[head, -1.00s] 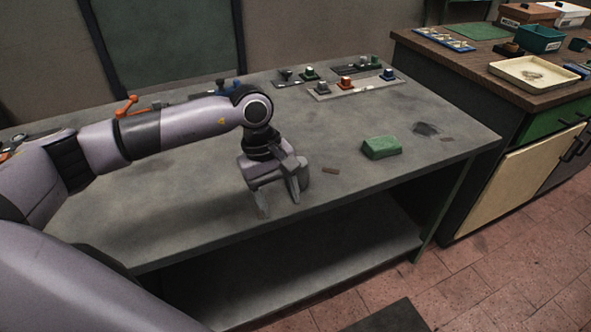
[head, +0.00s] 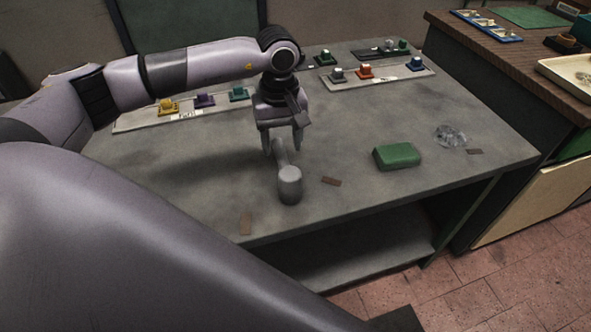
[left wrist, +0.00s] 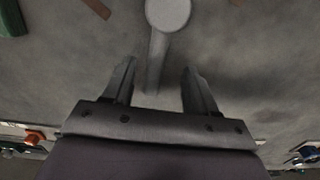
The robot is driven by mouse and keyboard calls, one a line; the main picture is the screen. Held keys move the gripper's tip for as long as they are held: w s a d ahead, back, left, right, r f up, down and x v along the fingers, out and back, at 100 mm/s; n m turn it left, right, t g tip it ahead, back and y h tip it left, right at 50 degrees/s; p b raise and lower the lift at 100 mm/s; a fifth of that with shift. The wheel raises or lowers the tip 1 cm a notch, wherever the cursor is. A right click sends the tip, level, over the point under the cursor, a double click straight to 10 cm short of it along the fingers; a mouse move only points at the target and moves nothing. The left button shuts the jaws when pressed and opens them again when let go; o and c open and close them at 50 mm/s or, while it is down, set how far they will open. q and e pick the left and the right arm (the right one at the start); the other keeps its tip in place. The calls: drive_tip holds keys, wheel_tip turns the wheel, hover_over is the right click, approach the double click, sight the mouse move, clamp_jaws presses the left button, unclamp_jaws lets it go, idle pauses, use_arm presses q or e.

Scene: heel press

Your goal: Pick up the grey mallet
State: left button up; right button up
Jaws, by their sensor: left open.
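The grey mallet (head: 289,187) is on the workbench, its round head toward the front edge and its handle running back under my left gripper (head: 282,148). My left gripper points down over the handle with its fingers apart. In the left wrist view, the mallet head (left wrist: 168,12) is at the top and the handle runs down toward the space between the open fingers (left wrist: 159,68), nearer the left finger. Neither finger visibly grips it. The handle's far end is partly hidden by the gripper in the head view. My right gripper is not in view.
A green block (head: 397,155) and a clear crumpled piece (head: 450,136) lie to the right on the workbench (head: 350,120). Small brown strips (head: 331,181) lie near the mallet. Strips with coloured knobbed pieces (head: 365,72) line the back. A wooden-topped cabinet (head: 480,60) stands right.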

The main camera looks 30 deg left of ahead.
sight(284, 159)
use_arm(q)
drive_tip(key=f, duration=0.4)
drive_tip(key=f+p, duration=0.1)
drive_tip(key=f, duration=0.1)
drive_tip(key=shift+w+a+f, duration=0.1)
drive_tip(key=shift+w+f, duration=0.15)
drive_tip(key=shift+w, duration=0.05)
drive_tip(key=c, duration=1)
drive_tip(key=shift+r, duration=0.1)
clamp_jaws()
